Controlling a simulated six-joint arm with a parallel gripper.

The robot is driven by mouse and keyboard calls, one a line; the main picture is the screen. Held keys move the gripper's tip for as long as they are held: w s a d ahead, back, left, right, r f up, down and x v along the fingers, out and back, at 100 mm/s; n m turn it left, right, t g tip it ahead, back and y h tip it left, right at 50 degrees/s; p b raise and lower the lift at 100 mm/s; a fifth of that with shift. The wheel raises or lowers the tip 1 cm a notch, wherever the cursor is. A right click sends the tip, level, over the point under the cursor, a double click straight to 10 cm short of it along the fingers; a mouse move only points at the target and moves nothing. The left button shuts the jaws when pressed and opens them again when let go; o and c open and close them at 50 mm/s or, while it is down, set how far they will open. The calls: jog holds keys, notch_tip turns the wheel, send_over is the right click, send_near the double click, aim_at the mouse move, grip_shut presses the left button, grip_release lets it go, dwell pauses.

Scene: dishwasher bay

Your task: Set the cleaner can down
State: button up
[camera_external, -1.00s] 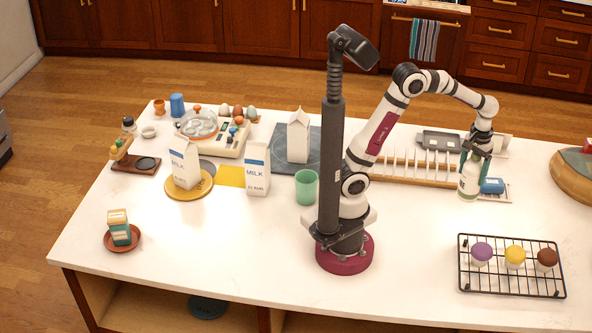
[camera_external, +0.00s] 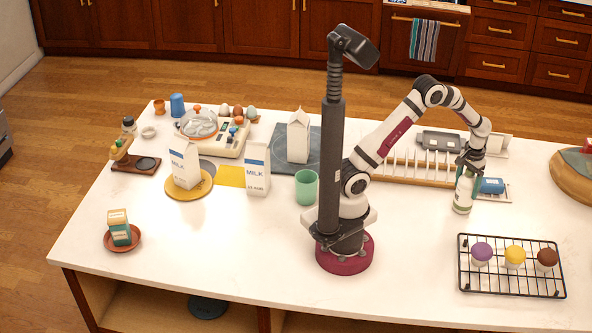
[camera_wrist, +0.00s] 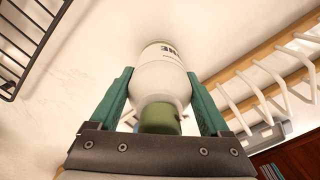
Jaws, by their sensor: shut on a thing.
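The cleaner can (camera_external: 464,193) is white with a green band near its base in the external view. In the wrist view the can (camera_wrist: 160,78) shows a white body with dark lettering and a green top. My gripper (camera_external: 470,168) is shut on the can, with a green finger on each side of it in the wrist view (camera_wrist: 158,95). The can is close to upright over the white counter, in front of the dish rack. I cannot tell whether its base touches the counter.
A wooden dish rack (camera_external: 405,168) with white pegs stands behind the can, and a blue item (camera_external: 491,186) sits on a small tray to its right. A black wire rack (camera_external: 490,285) with three cupcakes stands in front. Counter left of the can is clear.

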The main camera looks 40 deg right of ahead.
jog(key=o, duration=1.5)
jog(key=shift+f, duration=0.1)
jog(key=shift+o, duration=0.2)
